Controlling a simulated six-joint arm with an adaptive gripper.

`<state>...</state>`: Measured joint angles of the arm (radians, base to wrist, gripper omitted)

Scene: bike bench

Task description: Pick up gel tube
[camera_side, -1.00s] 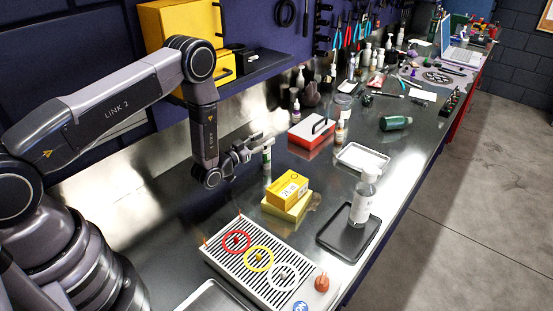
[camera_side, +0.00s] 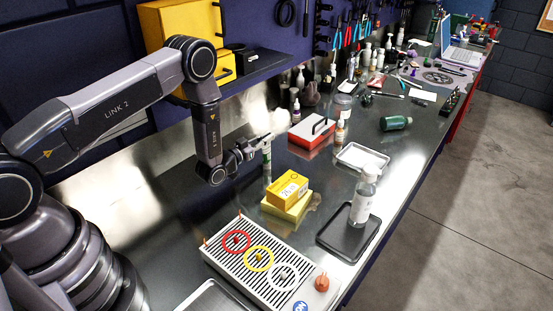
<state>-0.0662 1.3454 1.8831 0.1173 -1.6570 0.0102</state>
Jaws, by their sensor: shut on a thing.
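The gel tube appears to be the small upright white-and-green tube (camera_side: 267,153) in the side view, left of the middle of the bench. My gripper (camera_side: 264,142) reaches it from the left and is shut on its upper part. The fingers hide part of the tube's top. I cannot tell whether the tube's lower end touches the bench or is just above it.
Yellow boxes (camera_side: 288,188) are stacked in front of the tube. A red-and-white case (camera_side: 311,131) and a small amber bottle (camera_side: 340,133) stand behind right. A slatted rack (camera_side: 228,262) and a black tray (camera_side: 337,243) with a clear bottle (camera_side: 363,198) lie nearer the camera.

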